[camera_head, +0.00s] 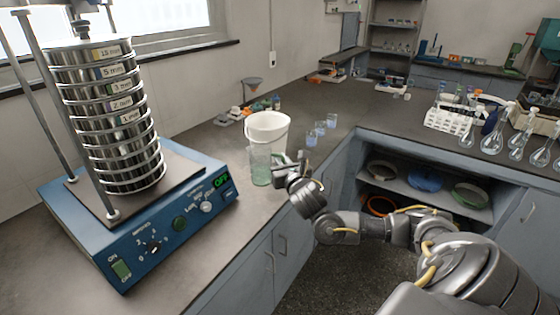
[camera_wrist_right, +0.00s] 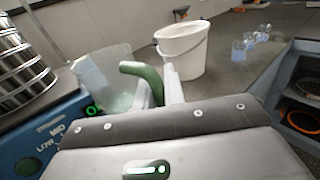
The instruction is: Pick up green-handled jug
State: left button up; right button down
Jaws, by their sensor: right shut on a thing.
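The jug (camera_head: 260,166) is clear with a greenish tint and stands on the grey counter, right of the sieve shaker. In the right wrist view the jug's clear body (camera_wrist_right: 100,72) is at the left, and its green handle (camera_wrist_right: 143,71) curves between my fingers. My right gripper (camera_head: 282,171) reaches the jug's right side and is shut on the green handle; its pale fingers (camera_wrist_right: 160,88) also show in the right wrist view. I cannot tell any gap between the jug's base and the counter. My left gripper is not in view.
A white bucket (camera_head: 268,131) stands close behind the jug. The blue sieve shaker (camera_head: 140,225) with its sieve stack (camera_head: 112,120) is to the left. Several small blue beakers (camera_head: 320,130) are behind right. The counter's front edge runs below my right arm, above cabinets.

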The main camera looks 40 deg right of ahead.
jog(key=shift+s+a+r, duration=0.3)
jog(key=shift+s+a, duration=0.05)
jog(key=shift+s, duration=0.2)
jog(key=shift+s+a+r, duration=0.1)
jog(key=s+a+r+n+y+p, duration=0.3)
jog(key=s+a+y+p, duration=0.1)
jog(key=a, duration=0.3)
jog(key=s+a+r+n+y+p, duration=0.3)
jog(key=a+y+p, duration=0.3)
jog(key=a, duration=0.2)
jog(key=s+a+r+n+g+y+p, duration=0.1)
jog(key=s+a+r+n+y+p, duration=0.2)
jog(key=s+a+y+p, duration=0.2)
jog(key=s+a, duration=0.1)
jog(key=a, duration=0.2)
jog(key=shift+a+n, duration=0.2)
jog(key=shift+n, duration=0.2)
jog(key=shift+s, duration=0.1)
